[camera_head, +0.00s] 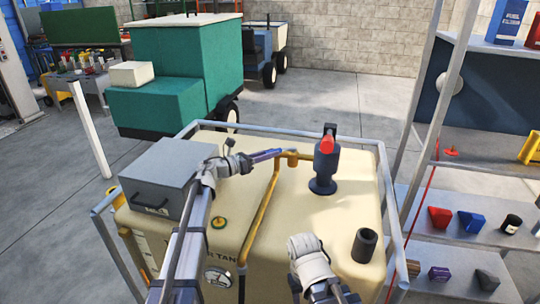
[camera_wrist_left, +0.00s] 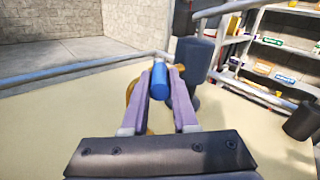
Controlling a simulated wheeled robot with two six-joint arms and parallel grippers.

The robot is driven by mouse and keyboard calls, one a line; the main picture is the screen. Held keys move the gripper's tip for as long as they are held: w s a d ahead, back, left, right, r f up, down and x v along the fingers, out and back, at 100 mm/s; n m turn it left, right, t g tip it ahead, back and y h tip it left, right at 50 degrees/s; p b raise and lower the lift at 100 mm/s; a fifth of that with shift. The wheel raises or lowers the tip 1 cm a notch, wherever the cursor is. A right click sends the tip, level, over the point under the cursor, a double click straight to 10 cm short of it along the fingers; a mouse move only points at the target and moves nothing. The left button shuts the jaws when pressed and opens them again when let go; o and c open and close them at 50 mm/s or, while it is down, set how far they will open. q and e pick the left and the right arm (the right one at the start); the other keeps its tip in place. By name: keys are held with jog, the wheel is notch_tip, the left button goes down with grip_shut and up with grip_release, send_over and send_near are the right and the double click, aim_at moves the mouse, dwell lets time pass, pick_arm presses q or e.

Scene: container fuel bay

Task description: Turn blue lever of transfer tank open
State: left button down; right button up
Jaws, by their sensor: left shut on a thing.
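The cream transfer tank (camera_head: 330,220) stands in front of me, with lettering on its front partly hidden by my left arm. A yellow pipe (camera_head: 262,212) runs over its top to a brass-coloured valve fitting (camera_head: 291,158) near the back. My left gripper (camera_head: 283,152) reaches this fitting from the left. In the left wrist view its purple fingers are shut on the blue lever (camera_wrist_left: 160,82), whose rounded blue end shows between them. The brass fitting is mostly hidden behind the fingers there. My right arm shows at the lower middle, but its fingers do not show.
A dark pump-like post (camera_head: 324,172) with a red part on top stands just right of the valve. A grey box (camera_head: 160,178), a gauge (camera_head: 217,277) and a dark cup (camera_head: 364,245) are on the tank. Grey rails surround it. Shelves (camera_head: 460,220) stand at right.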

pick_arm(q)
jog(key=c, duration=0.7)
grip_release()
jog(key=shift+r, duration=0.1)
notch_tip(320, 180, up, 10)
jog(key=p, duration=1)
